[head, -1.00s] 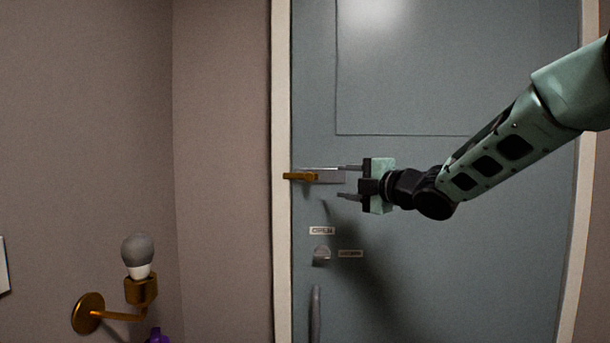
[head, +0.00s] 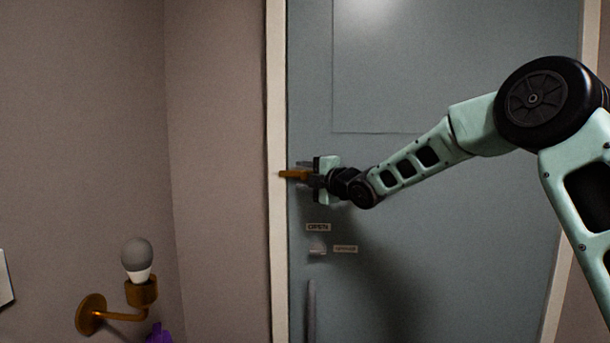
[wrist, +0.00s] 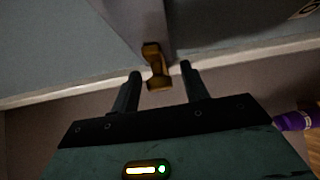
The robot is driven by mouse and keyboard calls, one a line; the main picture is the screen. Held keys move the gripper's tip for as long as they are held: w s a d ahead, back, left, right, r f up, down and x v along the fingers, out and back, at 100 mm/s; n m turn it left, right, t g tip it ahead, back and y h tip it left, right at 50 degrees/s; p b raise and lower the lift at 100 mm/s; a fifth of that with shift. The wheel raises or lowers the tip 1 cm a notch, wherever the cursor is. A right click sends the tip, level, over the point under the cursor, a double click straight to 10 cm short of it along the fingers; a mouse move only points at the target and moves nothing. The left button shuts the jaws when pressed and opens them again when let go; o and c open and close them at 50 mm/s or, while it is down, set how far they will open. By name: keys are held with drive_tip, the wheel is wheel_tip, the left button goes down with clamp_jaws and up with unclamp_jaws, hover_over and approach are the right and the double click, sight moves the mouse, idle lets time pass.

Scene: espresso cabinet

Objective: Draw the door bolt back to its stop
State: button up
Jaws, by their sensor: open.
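The brass door bolt (head: 293,174) lies level at the left edge of the grey-blue door (head: 430,230), its left end over the pale frame (head: 277,215). My gripper (head: 305,176) is at the bolt's right part and hides most of its mount. In the wrist view, the brass bolt piece (wrist: 156,68) shows between and slightly beyond the two fingertips of my gripper (wrist: 163,74). The fingers are apart, with a visible gap on each side of the brass. Whether a fingertip touches it I cannot tell.
Below the bolt are an "OPEN" label (head: 318,227), a small knob (head: 317,248), a second label (head: 345,249) and a vertical handle (head: 311,310). A brass wall lamp with a bulb (head: 137,258) and a purple object (head: 158,334) are at the lower left.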

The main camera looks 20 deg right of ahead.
clamp_jaws()
drive_tip(key=shift+s+d+b, duration=0.15)
drive_tip(key=shift+s+d, duration=0.05)
drive_tip(key=shift+d, duration=0.45)
drive_tip(key=shift+s+d+b, duration=0.1)
drive_tip(key=shift+s+d, duration=0.15)
drive_tip(key=shift+d, duration=0.35)
drive_tip(key=shift+s+d+b, duration=0.15)
drive_tip(key=shift+s+d, duration=0.05)
drive_tip(key=shift+d, duration=0.45)
unclamp_jaws()
drive_tip(key=shift+d, duration=0.1)
drive_tip(key=shift+s, duration=0.1)
drive_tip(key=b+v, duration=0.5)
drive_tip(key=v, duration=1.2)
drive_tip(key=shift+s, duration=0.1)
